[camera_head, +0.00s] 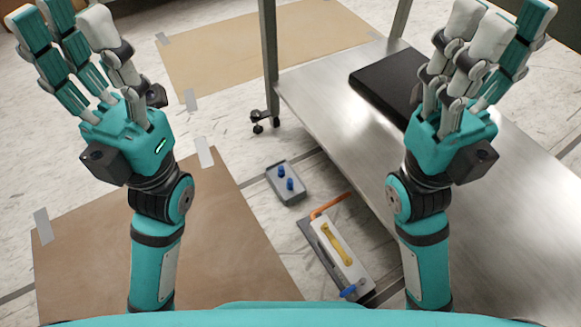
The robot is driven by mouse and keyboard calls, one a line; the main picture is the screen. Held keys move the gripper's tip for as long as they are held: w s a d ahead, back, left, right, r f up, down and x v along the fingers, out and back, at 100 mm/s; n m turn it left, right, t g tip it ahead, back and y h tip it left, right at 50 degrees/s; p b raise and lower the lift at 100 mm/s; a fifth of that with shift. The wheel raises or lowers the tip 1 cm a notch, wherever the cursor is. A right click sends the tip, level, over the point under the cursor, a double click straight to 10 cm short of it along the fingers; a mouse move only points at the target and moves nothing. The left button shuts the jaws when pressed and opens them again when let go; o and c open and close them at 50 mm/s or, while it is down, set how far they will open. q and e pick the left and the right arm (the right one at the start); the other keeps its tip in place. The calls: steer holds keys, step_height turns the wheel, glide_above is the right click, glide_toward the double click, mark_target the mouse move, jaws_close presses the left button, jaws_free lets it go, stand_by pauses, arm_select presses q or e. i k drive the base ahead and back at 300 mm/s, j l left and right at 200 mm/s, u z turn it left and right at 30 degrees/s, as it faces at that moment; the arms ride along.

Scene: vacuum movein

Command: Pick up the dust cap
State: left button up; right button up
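No part is clearly marked as the dust cap. Small blue caps (290,184) stand upright on a grey box (285,195) on the floor between my arms; they may be it. Another small blue piece (349,291) is at the near end of a grey-and-white unit with a yellow handle (336,243). My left gripper (82,24) is raised at the upper left, open and empty, far from these. My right gripper (508,28) is raised at the upper right over the metal table, fingers spread and empty. Neither touches anything.
A metal table (345,125) with a black flat case (385,88) fills the right. An orange piece (330,205) lies by the yellow-handled unit. Brown taped sheets (215,245) cover floor at the left and back (250,50). A table leg on a caster (262,120) stands near the box.

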mark_target(289, 184)
steer(key=j+z, duration=0.15)
steer(key=j, duration=0.3)
steer(key=k+j+z, duration=0.15)
steer(key=j, duration=0.35)
steer(key=i+j+z, duration=0.25)
steer(key=i+j, duration=0.15)
steer(key=i+j+z, duration=0.2)
steer(key=j, duration=0.4)
steer(key=i+z, duration=0.1)
steer(key=i, duration=0.25)
